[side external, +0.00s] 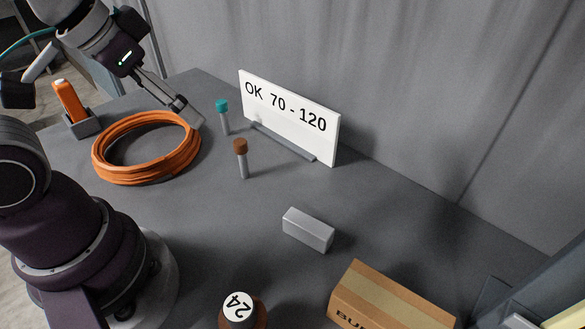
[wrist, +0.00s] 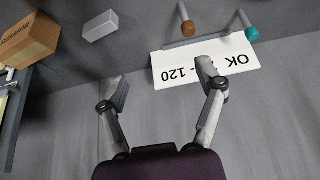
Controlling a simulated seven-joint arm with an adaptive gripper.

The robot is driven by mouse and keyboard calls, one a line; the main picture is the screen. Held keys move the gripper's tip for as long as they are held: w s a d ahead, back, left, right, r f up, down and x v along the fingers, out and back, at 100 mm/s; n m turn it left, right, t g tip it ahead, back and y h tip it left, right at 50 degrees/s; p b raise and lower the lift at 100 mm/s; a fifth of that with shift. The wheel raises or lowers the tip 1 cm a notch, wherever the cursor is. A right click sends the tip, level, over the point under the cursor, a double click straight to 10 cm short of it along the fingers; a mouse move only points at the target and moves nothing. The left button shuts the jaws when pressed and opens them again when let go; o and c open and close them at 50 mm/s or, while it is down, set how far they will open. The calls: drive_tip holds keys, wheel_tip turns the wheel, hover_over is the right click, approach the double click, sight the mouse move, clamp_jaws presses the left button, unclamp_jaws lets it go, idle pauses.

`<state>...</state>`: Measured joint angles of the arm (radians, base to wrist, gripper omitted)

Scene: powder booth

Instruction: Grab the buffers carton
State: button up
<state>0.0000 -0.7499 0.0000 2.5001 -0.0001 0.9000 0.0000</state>
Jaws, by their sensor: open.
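The buffers carton (side external: 388,300) is a brown cardboard box with a paler tape strip along its top, at the bottom right of the side external view. Its front lettering is cut off by the frame edge, with only the start "BU" legible. In the wrist view the carton (wrist: 30,40) is at the top left, partly out of frame. My gripper (side external: 190,112) is open and empty. It is above the far left part of the table, near the orange coil and well away from the carton. Both fingers show in the wrist view (wrist: 161,80).
A white sign (side external: 290,115) reading "OK 70 - 120" stands near the grey curtain.

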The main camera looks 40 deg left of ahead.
drive_tip(key=o, duration=0.3)
drive_tip(key=m+g+h, duration=0.4)
drive_tip(key=m+g, duration=0.1)
drive_tip(key=m, duration=1.2)
approach(392, 305)
drive_tip(key=x, duration=0.2)
drive_tip(key=shift+w+a+f, duration=0.1)
drive_tip(key=shift+w+f, duration=0.05)
drive_tip(key=shift+f, duration=0.3)
drive_tip(key=x, duration=0.9)
drive_tip(key=shift+d+f, duration=0.25)
drive_tip(key=shift+d, duration=0.2)
drive_tip(key=shift+f+h, duration=0.15)
drive_tip(key=shift+h, duration=0.15)
drive_tip(key=shift+f, duration=0.25)
